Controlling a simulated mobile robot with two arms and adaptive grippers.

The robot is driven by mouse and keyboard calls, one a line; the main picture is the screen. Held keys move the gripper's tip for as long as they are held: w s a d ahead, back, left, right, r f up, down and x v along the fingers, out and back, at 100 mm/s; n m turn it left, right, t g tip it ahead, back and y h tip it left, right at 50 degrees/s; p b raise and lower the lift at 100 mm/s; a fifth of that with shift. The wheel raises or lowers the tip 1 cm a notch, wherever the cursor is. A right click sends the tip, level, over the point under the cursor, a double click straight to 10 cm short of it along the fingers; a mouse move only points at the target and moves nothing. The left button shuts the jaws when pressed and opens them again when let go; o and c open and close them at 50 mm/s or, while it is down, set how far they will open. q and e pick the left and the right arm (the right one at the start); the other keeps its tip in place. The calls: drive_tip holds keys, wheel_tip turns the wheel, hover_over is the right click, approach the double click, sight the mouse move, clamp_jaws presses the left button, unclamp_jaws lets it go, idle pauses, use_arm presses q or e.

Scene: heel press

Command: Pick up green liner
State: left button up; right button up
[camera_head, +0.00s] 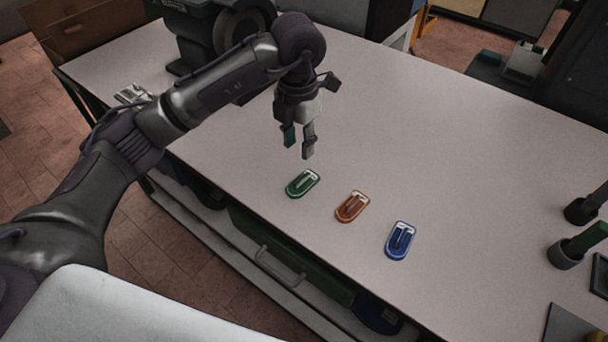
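A green liner (303,183), a flat rounded plate with a pale slotted insert, lies on the light worktable (440,140) near its front edge. My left gripper (298,146) is above the table, just behind the green liner in the picture, pointing down. Its two fingers are apart with nothing visible between them; one fingertip looks dark green, the other grey. The fingers appear clear of the liner. My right gripper does not show.
An orange liner (352,206) and a blue liner (400,240) lie in a row to the right of the green one. A dark machine (200,38) stands at the back left. Dark round holders (566,255) stand at the right edge. The table's middle is clear.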

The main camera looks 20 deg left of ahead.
use_arm(q)
hover_over(302, 176)
drive_tip(key=f, duration=0.3)
drive_tip(key=f+p, duration=0.1)
drive_tip(key=shift+s+a+f, duration=0.25)
drive_tip(key=shift+w+d+f+p, duration=0.15)
drive_tip(key=shift+f+p, duration=0.4)
drive_tip(key=shift+f, duration=0.4)
wheel_tip(302, 176, down, 4)
drive_tip(key=shift+d+r+p, duration=0.1)
drive_tip(key=shift+r+p, duration=0.15)
drive_tip(key=shift+p, duration=0.55)
drive_tip(key=shift+f, duration=0.3)
drive_tip(key=c, duration=0.6)
clamp_jaws()
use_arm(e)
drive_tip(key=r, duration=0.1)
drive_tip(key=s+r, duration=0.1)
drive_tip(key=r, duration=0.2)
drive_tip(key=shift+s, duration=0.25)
